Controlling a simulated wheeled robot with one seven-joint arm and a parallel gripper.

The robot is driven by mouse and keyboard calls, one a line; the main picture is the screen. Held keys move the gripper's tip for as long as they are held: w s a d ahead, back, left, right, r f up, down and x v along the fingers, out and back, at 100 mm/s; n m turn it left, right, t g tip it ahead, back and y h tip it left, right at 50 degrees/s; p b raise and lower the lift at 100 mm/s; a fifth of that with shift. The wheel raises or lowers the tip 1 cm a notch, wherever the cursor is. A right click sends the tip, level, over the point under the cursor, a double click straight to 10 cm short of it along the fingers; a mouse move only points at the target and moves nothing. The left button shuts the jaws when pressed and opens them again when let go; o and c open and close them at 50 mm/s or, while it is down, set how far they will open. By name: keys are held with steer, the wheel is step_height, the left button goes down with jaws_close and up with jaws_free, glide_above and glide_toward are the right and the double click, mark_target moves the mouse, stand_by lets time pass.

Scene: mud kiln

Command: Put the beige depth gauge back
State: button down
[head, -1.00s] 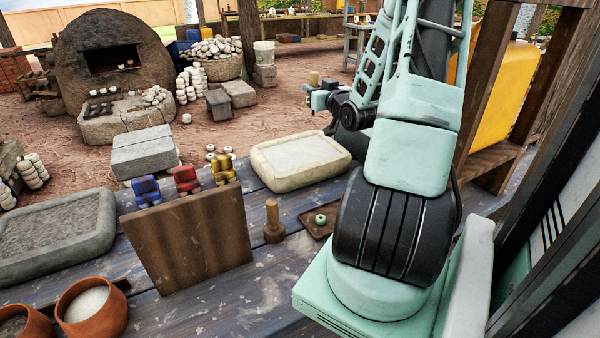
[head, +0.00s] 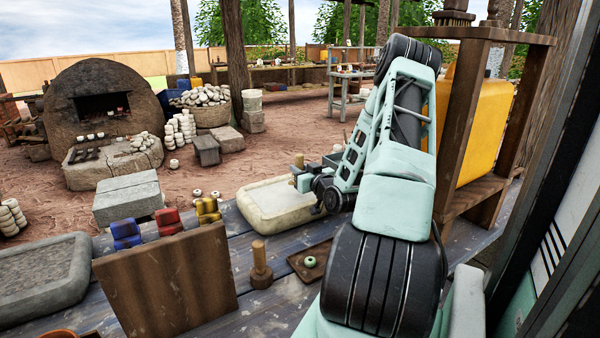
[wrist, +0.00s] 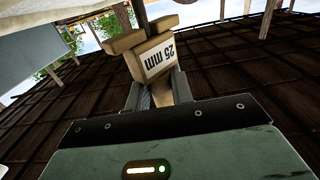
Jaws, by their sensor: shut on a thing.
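The beige depth gauge (wrist: 150,58), a blocky piece marked "25 mm", is between the jaws of my gripper (wrist: 158,92) in the wrist view. My gripper is shut on it. In the head view my gripper (head: 303,182) is over the far right part of a pale stone slab, with the small tan gauge (head: 299,161) sticking up above it. Blue (head: 126,234), red (head: 168,222) and yellow (head: 207,210) pieces of similar blocky shape stand in a row behind an upright brown board (head: 170,285), which hides their lower parts.
The pale slab (head: 262,212) lies beyond the board. A wooden peg (head: 260,268) and a small tray (head: 300,272) with a green ring (head: 310,262) are right of the board. A grey stone basin (head: 45,280) is at left. A wooden frame (head: 490,195) stands right of my arm.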

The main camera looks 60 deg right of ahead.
steer(key=shift+f, duration=0.4)
steer(key=shift+f, duration=0.15)
steer(key=shift+f+b, duration=0.5)
steer(key=shift+b, duration=0.15)
steer(key=c, duration=1.2)
jaws_free()
steer(key=shift+c, duration=0.2)
steer(key=shift+r, duration=0.15)
